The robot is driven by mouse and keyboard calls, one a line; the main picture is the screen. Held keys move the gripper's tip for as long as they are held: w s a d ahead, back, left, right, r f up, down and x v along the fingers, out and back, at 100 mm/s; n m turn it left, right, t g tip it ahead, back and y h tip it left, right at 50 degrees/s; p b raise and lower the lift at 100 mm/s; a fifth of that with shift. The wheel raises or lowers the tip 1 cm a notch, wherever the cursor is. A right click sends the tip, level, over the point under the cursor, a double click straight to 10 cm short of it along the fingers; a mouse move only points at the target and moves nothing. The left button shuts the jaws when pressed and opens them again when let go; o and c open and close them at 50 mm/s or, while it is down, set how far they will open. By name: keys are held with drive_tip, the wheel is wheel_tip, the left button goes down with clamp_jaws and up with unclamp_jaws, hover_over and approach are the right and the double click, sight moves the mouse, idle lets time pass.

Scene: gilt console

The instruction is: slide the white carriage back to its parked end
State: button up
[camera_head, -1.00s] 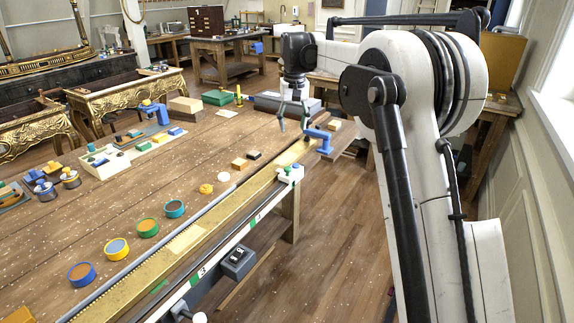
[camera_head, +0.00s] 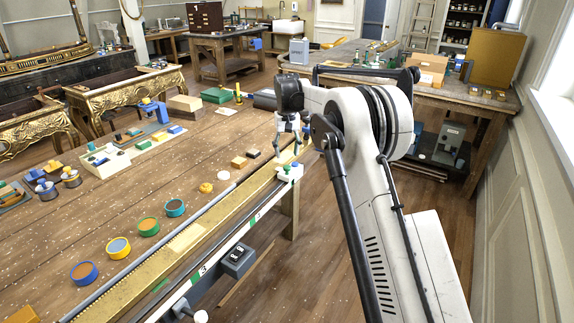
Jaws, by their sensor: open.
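The white carriage (camera_head: 290,173) with small green and blue parts on top sits on the rail (camera_head: 225,243) along the table's right edge, near the rail's far end. My gripper (camera_head: 288,148) points down just above and behind the carriage in the picture, fingers apart and nothing seen between them. I cannot tell whether a fingertip touches the carriage. The rail's far end is partly hidden behind my arm.
A gilt strip (camera_head: 180,243) runs beside the rail. Several round coloured tins (camera_head: 117,248) and small wooden blocks (camera_head: 239,162) lie left of it. A dark box (camera_head: 238,261) hangs below the rail.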

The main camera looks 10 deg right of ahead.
sight(287, 166)
drive_tip(key=shift+f+p, duration=0.35)
drive_tip(key=shift+f, duration=2.85)
clamp_jaws()
